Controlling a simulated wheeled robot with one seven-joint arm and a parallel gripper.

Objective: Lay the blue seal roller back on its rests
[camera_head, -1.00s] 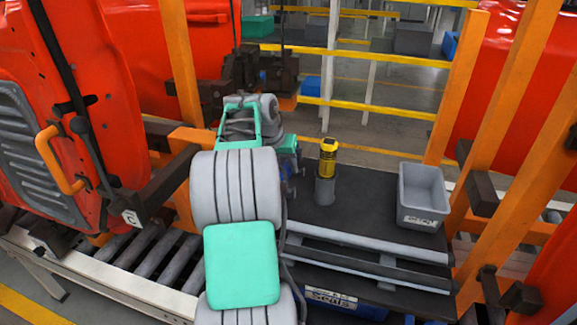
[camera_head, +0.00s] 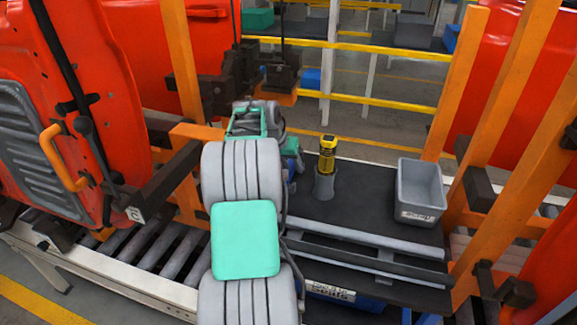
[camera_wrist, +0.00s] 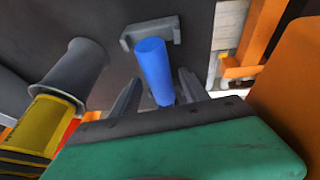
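In the wrist view the blue seal roller (camera_wrist: 155,75) shows between the two dark grey fingers of my gripper (camera_wrist: 159,80). Its rounded end points to the top of the picture and overlaps a grey bracket (camera_wrist: 172,30) with turned-up ends. The fingers are spread, with dark gaps beside the roller, so the gripper looks open around it. I cannot tell whether the roller touches the surface below.
A yellow tool (camera_head: 327,155) stands in a grey holder (camera_head: 324,185) right of my gripper, close to it. A grey bin (camera_head: 420,190) is farther right on the dark bench (camera_head: 365,215). Orange posts and a red body panel (camera_head: 60,110) stand to the left.

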